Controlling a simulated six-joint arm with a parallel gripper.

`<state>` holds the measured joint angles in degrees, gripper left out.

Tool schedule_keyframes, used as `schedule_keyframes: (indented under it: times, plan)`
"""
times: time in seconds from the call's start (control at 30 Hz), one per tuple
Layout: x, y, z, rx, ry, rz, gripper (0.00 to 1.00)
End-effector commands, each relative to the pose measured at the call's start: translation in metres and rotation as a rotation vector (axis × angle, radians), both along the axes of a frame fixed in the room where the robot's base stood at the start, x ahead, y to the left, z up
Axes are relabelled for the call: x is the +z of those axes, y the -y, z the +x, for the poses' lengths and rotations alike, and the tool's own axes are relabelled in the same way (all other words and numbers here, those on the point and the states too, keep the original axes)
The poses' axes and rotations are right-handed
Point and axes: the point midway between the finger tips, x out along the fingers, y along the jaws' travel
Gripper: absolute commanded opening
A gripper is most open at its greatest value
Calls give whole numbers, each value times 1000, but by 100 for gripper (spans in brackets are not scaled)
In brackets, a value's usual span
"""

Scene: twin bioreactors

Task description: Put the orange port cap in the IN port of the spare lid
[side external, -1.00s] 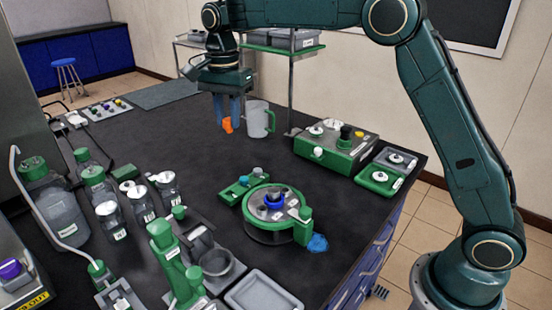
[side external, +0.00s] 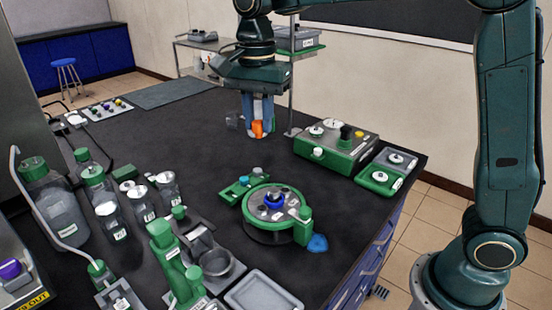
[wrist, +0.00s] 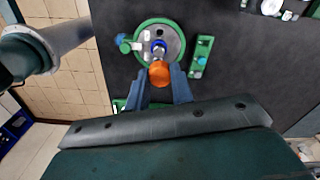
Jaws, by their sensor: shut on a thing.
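The orange port cap (side external: 257,129) is held between the blue fingers of my gripper (side external: 258,124), above the dark bench. The cap also shows between the fingertips in the wrist view (wrist: 159,74). A round grey lid in a green ring (side external: 261,213), which looks like the spare lid, stands nearer the camera. It carries several ports and a blue ring in its middle. In the wrist view the lid (wrist: 174,43) is just beyond the cap, which overlaps its lower edge. Port labels are too small to read, so I cannot tell which is IN.
A green block (side external: 235,190) with small caps sits left of the lid. A green-and-grey box (side external: 336,152) with knobs stands to the right. Jars (side external: 170,194) and a green-topped stand (side external: 168,250) are on the left. A grey tray (side external: 262,293) is in front.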

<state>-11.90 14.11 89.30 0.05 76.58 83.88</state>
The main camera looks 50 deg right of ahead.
Motion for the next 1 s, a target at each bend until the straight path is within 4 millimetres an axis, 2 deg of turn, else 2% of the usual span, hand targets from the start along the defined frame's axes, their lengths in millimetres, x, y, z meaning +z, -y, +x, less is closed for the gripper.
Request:
schedule_keyframes:
  times: [0.27, 0.8, 1.0]
  plan:
    - [-32, 0, -1, 0, -4, -1, 2]
    - [-132, 0, 0, 0, -4, -1, 2]
    - [-153, 0, 0, 0, -2, -1, 2]
